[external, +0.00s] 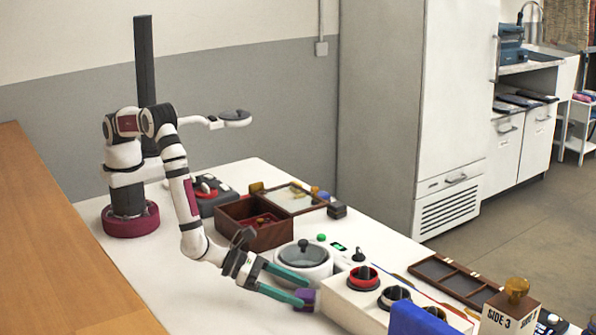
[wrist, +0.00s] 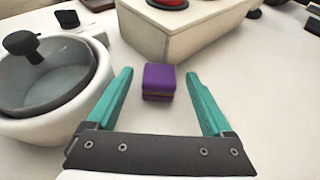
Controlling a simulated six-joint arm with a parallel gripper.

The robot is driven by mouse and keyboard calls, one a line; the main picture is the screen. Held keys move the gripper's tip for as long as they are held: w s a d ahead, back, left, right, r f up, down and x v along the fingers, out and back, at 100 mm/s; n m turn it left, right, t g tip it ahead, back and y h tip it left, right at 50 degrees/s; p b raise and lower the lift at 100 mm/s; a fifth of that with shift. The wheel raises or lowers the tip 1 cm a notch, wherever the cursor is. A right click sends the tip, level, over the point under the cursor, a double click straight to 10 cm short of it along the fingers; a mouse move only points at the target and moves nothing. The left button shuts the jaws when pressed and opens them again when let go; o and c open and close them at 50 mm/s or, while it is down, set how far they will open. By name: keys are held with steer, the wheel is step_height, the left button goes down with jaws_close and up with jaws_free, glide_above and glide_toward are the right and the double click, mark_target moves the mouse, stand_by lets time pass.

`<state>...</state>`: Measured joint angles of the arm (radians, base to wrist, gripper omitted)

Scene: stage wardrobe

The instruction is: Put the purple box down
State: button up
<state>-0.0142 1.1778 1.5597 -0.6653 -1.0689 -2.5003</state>
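The purple box (wrist: 158,80) is a small cube with a dark band near its base, and it appears to stand upright on the white table. It also shows in the external view (external: 305,298), partly hidden by the fingers. My gripper (wrist: 159,76) has its two teal fingers wide apart. The box lies between the fingertips, with a visible gap on each side. In the external view my gripper (external: 302,293) is low at the table, with its fingertips beside the box.
A white pot with a grey lid (external: 304,254) stands close beside my gripper. A cream block with round red and black inserts (external: 345,303) is just beyond the box. A brown wooden box (external: 256,234) is farther back. Bare white table (external: 190,300) lies at the front left.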

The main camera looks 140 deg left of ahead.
steer(key=v, duration=1.2)
steer(key=shift+r, duration=0.25)
steer(key=s+d+r+m+h, duration=0.1)
steer(key=d+r+m+h, duration=0.8)
steer(key=m, duration=0.9)
steer(key=s+r+m+g, duration=0.2)
steer(key=s+m+g, duration=0.1)
steer(key=s+m, duration=0.9)
steer(key=s+r+m+g+h, duration=0.1)
steer(key=s+r+m+g, duration=0.2)
steer(key=s+m, duration=0.9)
steer(key=shift+s+d+g, duration=0.25)
steer(key=shift+s+g, duration=0.2)
steer(key=shift+g, duration=0.15)
steer(key=shift+o, duration=0.5)
steer(key=s+a+m+g+y, duration=0.1)
steer(key=s+a+m, duration=0.1)
steer(key=s+m, duration=0.2)
steer(key=s+a+r+m+g+y, duration=0.1)
steer(key=s+a+m, duration=0.2)
steer(key=s, duration=0.3)
steer(key=shift+s+a+m+g, duration=0.3)
steer(key=shift+s+m, duration=0.1)
steer(key=shift+m, duration=0.4)
steer(key=shift+r, duration=0.1)
